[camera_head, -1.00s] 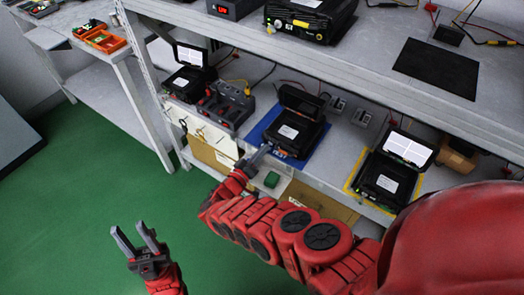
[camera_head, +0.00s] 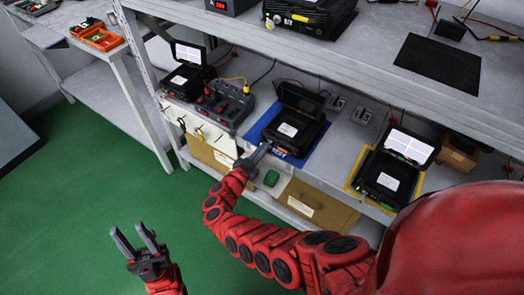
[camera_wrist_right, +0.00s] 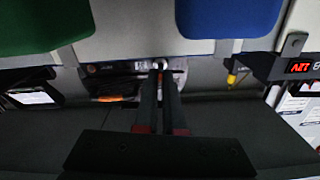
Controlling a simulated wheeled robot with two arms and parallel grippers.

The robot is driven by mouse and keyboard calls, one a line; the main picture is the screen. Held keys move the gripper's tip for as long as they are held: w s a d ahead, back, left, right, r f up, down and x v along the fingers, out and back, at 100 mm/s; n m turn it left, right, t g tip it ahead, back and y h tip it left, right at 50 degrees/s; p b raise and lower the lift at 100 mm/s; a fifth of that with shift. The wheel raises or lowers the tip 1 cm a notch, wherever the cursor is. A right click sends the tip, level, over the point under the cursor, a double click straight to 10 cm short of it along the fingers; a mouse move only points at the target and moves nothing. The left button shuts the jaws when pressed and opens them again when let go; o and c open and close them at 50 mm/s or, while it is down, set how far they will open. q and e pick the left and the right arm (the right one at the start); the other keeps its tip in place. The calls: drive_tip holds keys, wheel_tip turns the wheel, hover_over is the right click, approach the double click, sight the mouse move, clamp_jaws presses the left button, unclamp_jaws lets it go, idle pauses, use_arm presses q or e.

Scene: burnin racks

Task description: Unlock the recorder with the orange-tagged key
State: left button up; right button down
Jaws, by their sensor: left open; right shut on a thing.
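A black recorder (camera_head: 294,128) with its lid raised sits on a blue mat (camera_head: 321,150) on the lower shelf. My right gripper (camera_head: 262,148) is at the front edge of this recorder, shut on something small. In the right wrist view the narrow fingers (camera_wrist_right: 159,82) meet at a small bright spot by a dark, reflective front face. The held thing is mostly hidden, and I cannot make out an orange tag or whether it is inserted. My left gripper (camera_head: 136,243) is open and empty, low over the green floor.
Another open recorder (camera_head: 388,178) sits on a yellow mat to the right, and one (camera_head: 186,78) at the left. A green object (camera_head: 271,178) lies close by my right wrist. The upper shelf (camera_head: 340,60) overhangs.

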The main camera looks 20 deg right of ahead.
drive_tip(key=m+b, duration=0.2)
drive_tip(key=m, duration=0.1)
drive_tip(key=m+b, duration=0.1)
drive_tip(key=shift+s+d+f, duration=0.1)
drive_tip(key=shift+s+f, duration=0.05)
drive_tip(key=shift+f, duration=0.15)
drive_tip(key=shift+r+m+b, duration=0.15)
drive_tip(key=shift+m+b, duration=1)
drive_tip(key=shift+m, duration=0.45)
drive_tip(key=c, duration=1.3)
unclamp_jaws()
